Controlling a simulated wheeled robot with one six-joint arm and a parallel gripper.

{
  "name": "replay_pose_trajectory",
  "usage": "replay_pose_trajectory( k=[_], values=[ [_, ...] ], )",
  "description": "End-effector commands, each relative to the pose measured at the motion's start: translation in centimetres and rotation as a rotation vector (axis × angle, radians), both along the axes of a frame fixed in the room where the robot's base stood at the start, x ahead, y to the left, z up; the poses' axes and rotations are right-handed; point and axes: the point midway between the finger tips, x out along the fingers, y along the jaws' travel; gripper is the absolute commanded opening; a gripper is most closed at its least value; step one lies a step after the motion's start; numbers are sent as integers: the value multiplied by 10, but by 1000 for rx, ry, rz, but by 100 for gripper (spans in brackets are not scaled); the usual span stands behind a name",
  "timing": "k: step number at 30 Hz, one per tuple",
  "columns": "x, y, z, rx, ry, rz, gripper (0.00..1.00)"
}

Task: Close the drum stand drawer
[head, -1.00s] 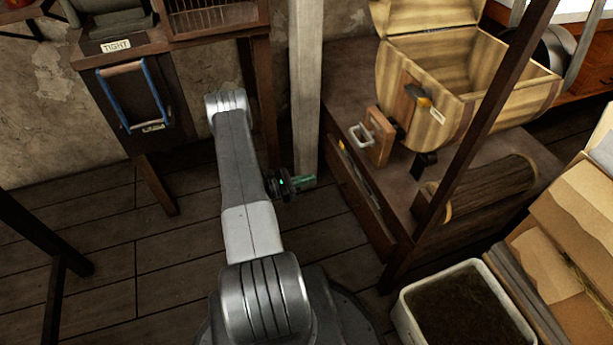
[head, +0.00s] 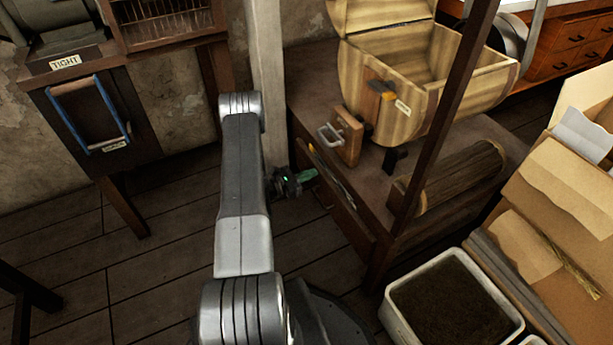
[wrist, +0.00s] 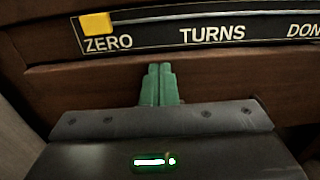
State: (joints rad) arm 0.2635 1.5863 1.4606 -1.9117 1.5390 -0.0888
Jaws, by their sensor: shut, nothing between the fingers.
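The drum stand (head: 300,85) is a dark wooden table carrying a pale striped wooden drum (head: 415,100). The drawer's wooden front (head: 345,212) is on the stand's left side, facing my arm. It also shows in the wrist view (wrist: 220,82), below a black strip (wrist: 150,32) reading ZERO and TURNS. I cannot tell exactly how far the drawer stands out. My gripper (head: 312,175), with green fingers, is shut and empty at the drawer front. In the wrist view its fingertips (wrist: 158,68) point at the wood; whether they touch is unclear.
A pale post (head: 268,80) stands just behind my gripper. A dark slanted post (head: 440,120) rises at the stand's front corner. A bin of dark soil (head: 393,315) sits lower right. A cabinet with a blue-sided handle (head: 88,115) is at left. Bare floor lies between.

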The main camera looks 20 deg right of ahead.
Motion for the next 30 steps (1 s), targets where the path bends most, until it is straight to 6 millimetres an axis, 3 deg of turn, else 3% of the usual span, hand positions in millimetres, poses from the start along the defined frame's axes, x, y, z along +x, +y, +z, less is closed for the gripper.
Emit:
replay_pose_trajectory(
  k=[5, 12, 21, 26, 30],
  values=[
    [0, -1, 0, 0, 0, -1, 0],
    [1, -22, -2, 0, 0, -3, 0],
    [3, -25, 1, 0, -5, -4, 0],
    [5, -18, 0, -1, -7, -2, 0],
    [10, 2, -1, -1, -2, 2, 0]
  ],
)
